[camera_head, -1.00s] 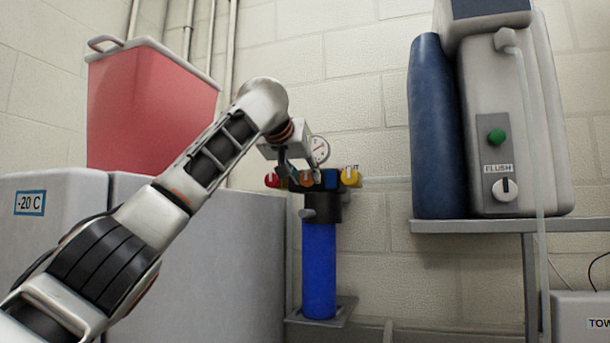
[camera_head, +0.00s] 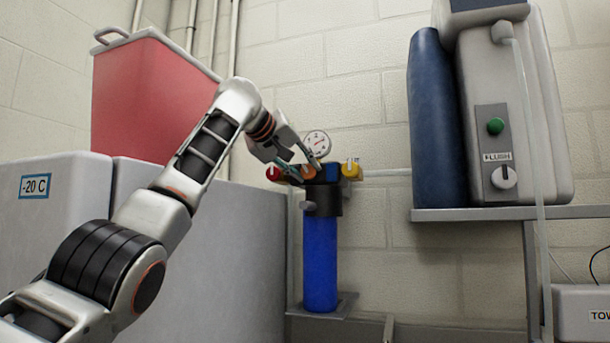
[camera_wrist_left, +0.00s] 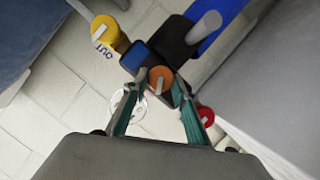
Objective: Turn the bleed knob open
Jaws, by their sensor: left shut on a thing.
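A blue filter housing (camera_head: 320,265) hangs on the wall under a dark head with a row of knobs. The orange knob (camera_head: 309,172) sits between the red knob (camera_head: 272,174) and the yellow knob (camera_head: 351,170). No label reading "bleed" is legible. My left gripper (camera_head: 302,169) reaches in from the upper left, with a finger on each side of the orange knob. In the left wrist view, the orange knob (camera_wrist_left: 160,79), with a pale pointer bar, lies between the fingertips. The gripper is shut on it. My right gripper is out of view.
A pressure gauge (camera_head: 317,143) is just above the knobs, close to my fingers. A blue cylinder (camera_head: 436,130) and a grey unit with a FLUSH knob (camera_head: 504,177) stand on a shelf to the right. A red bin (camera_head: 150,105) stands on the grey freezer (camera_head: 60,220).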

